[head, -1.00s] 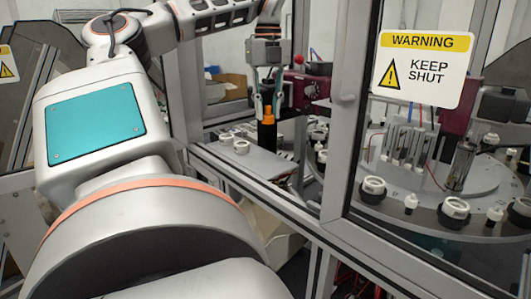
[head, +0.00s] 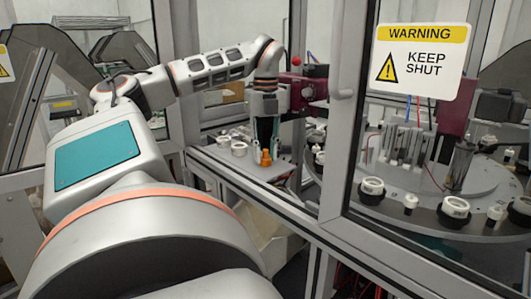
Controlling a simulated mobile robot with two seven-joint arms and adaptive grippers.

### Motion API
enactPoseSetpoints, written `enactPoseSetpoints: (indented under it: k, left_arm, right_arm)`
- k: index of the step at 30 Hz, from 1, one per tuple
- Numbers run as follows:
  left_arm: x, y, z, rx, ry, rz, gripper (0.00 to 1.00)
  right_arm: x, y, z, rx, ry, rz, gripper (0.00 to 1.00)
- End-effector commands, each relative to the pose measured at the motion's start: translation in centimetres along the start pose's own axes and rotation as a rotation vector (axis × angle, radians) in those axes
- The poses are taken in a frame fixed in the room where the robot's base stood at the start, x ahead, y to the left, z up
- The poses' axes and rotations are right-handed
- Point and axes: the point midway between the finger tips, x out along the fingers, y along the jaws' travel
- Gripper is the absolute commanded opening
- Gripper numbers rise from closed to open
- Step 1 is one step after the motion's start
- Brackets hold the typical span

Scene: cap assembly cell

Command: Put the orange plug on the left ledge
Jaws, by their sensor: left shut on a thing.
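The orange plug (head: 265,158) shows in the head view, upright, with a narrow top and wider foot. It is low over the pale ledge (head: 246,171) behind the frame on the left side. Whether its foot touches the ledge I cannot tell. My left gripper (head: 266,151) points down from above, shut on the plug, with its fingertips on either side of it. A dark shape shows between the fingers above the plug. My right gripper is out of view.
White rings (head: 239,149) stand on the ledge left of the plug. The metal post (head: 340,120) and clear door with a warning sign (head: 420,62) are to the right. Behind the door is a round table (head: 400,215) with several caps. A maroon unit (head: 306,92) stands behind the gripper.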

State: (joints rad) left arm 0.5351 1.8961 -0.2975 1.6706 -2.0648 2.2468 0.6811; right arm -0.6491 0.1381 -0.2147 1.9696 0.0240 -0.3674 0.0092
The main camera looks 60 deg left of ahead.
Motion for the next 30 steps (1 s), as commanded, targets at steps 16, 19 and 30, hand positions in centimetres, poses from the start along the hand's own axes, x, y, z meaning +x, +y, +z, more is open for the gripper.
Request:
enactPoseSetpoints:
  k: [16, 19, 30]
  left_arm:
    - [0.3, 0.0, 0.0, 0.0, 0.0, 0.0, 0.4]
    - [0.2, 0.0, 0.0, 0.0, 0.001, 0.0, 0.4]
    - [-4.8, 0.1, 0.1, -0.005, -0.005, 0.003, 0.4]
  right_arm:
    - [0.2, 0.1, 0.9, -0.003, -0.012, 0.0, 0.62]
    - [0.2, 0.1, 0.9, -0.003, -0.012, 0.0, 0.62]
    - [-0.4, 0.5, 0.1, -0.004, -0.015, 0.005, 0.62]
